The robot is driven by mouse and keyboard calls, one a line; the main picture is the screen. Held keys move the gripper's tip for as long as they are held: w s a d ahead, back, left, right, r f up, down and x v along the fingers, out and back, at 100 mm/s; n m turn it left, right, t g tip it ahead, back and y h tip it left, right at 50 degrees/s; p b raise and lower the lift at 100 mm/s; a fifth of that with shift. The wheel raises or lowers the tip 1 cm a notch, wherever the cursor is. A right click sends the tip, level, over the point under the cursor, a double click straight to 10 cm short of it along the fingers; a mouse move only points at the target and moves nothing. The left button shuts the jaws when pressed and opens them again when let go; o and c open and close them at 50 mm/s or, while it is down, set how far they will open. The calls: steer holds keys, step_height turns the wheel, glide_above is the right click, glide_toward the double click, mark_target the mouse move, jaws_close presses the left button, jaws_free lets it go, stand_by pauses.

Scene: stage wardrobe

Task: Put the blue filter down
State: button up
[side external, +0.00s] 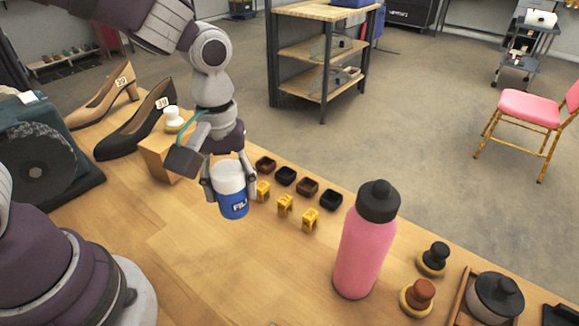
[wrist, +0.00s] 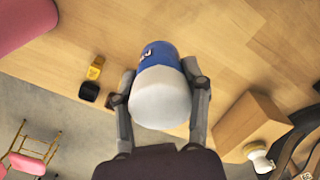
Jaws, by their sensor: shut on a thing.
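The blue filter (side external: 233,204) is a cylinder with a white upper part and a blue lower band with white letters. My gripper (side external: 228,188) is shut on it, with one finger on each side, and holds it upright over the wooden table (side external: 185,255). Whether its base touches the table cannot be told. In the wrist view the filter (wrist: 160,98) sits between the two fingers of my gripper (wrist: 160,95), its white end toward the camera.
Several small dark trays (side external: 308,186) and yellow blocks (side external: 285,205) stand just right of the filter. A pink bottle (side external: 362,250) is farther right. A wooden block (side external: 160,155) and two shoes (side external: 138,128) are behind left. The table front is clear.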

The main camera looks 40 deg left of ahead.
steer(key=s+d+m, duration=0.2)
steer(key=d+m, duration=0.1)
steer(key=d, duration=0.4)
steer(key=shift+m, duration=0.3)
steer(key=f, duration=0.8)
steer(key=shift+s+d+f, duration=0.25)
steer(key=shift+d+f, duration=0.05)
steer(key=shift+d, duration=0.1)
steer(key=shift+f, duration=0.1)
steer(key=o, duration=1.2)
step_height(320, 180, up, 13)
steer(key=a+r+m+t, duration=0.1)
steer(key=a, duration=0.2)
steer(key=a+r+m+t, duration=0.1)
steer(key=a+r, duration=0.1)
steer(key=a, duration=0.1)
steer(key=a+r+t, duration=0.1)
steer(key=a, duration=0.2)
steer(key=shift+s+a+r+m+h, duration=0.1)
steer(key=shift+s+r+m+h, duration=0.2)
steer(key=shift+s+m, duration=0.1)
steer(key=s+a+m+t, duration=0.1)
steer(key=a, duration=0.2)
steer(key=s+a+r+m+t, duration=0.1)
steer(key=a, duration=0.1)
steer(key=shift+s+m+t, duration=0.3)
